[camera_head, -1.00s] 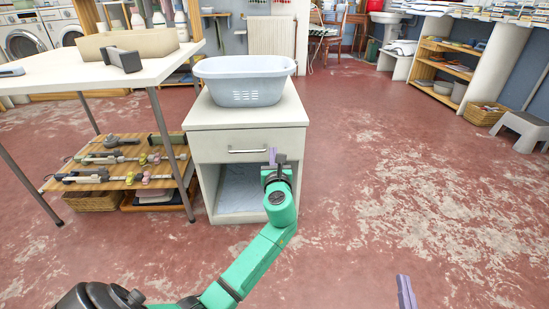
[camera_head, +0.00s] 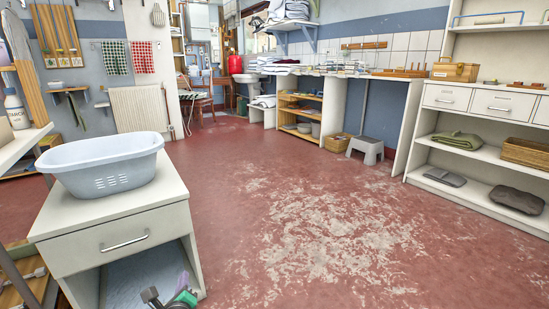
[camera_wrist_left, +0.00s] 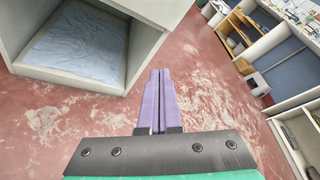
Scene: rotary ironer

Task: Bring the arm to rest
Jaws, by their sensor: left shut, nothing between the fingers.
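My left gripper (camera_head: 170,297) shows at the bottom of the head view, in front of the white cabinet's open lower compartment. In the left wrist view its two purple fingers (camera_wrist_left: 160,95) lie side by side, shut, with nothing between them. The fingers point over the red floor, beside the cabinet (camera_wrist_left: 158,8). Most of the left arm is out of the head view. My right gripper is in neither current view.
The white cabinet (camera_head: 122,228) with a drawer stands at the left, a pale blue basin (camera_head: 108,168) on top. A blue cloth (camera_wrist_left: 75,48) lies in its lower compartment. A shelf unit (camera_head: 475,185) stands at the right, a grey stool (camera_head: 366,146) farther back. The middle floor is clear.

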